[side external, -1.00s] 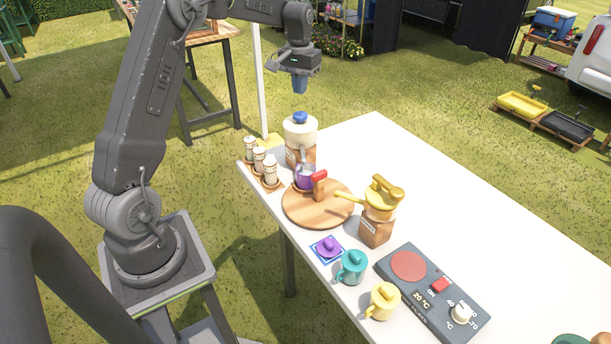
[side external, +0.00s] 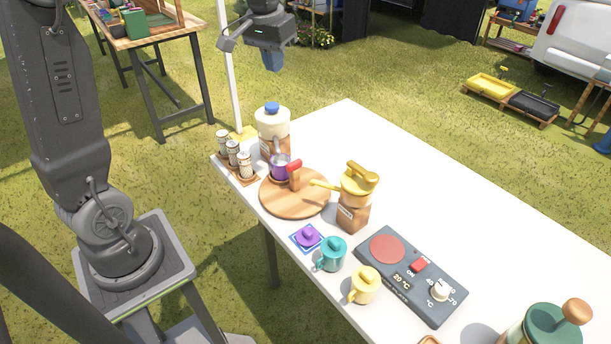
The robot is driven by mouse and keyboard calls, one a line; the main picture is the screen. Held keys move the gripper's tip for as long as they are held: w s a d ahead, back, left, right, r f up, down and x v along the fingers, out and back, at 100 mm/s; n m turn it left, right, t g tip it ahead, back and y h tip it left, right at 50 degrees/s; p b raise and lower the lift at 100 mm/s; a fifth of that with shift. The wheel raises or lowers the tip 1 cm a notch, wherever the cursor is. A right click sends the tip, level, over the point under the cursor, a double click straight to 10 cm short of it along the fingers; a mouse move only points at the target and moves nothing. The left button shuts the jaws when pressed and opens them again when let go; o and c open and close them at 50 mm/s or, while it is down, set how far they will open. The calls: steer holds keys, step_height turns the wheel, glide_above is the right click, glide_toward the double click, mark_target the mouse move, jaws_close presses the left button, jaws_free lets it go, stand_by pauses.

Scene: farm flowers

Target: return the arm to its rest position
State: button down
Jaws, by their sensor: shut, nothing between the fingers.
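My gripper (side external: 272,62) is at the top of the side view, pointing down. It is shut and empty, high above and behind the far left end of the white table (side external: 400,165). Below it stands a cream jar with a blue knob (side external: 272,126), clear of the gripper. The upper part of my arm runs out of the frame at the top.
On the table are several shakers (side external: 234,154), a round wooden board (side external: 295,204), a purple pot (side external: 280,167), a yellow-topped pot (side external: 357,190), a teal mug (side external: 333,254), a yellow mug (side external: 364,285), a hot plate (side external: 411,275) and a green jar (side external: 545,328). The table's far right is bare.

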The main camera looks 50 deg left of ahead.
steer(key=s+d+f+m+t, duration=0.1)
steer(key=s+d+m+t, duration=0.1)
steer(key=s+d, duration=0.5)
steer(key=s+d+f+m+t, duration=0.1)
steer(key=s+d+m, duration=0.1)
steer(key=s+d, duration=0.5)
steer(key=s, duration=0.6)
steer(key=shift+d+t+h, duration=0.3)
steer(key=shift+t, duration=0.1)
steer(key=c, duration=1.8)
jaws_free()
steer(key=shift+r, duration=0.1)
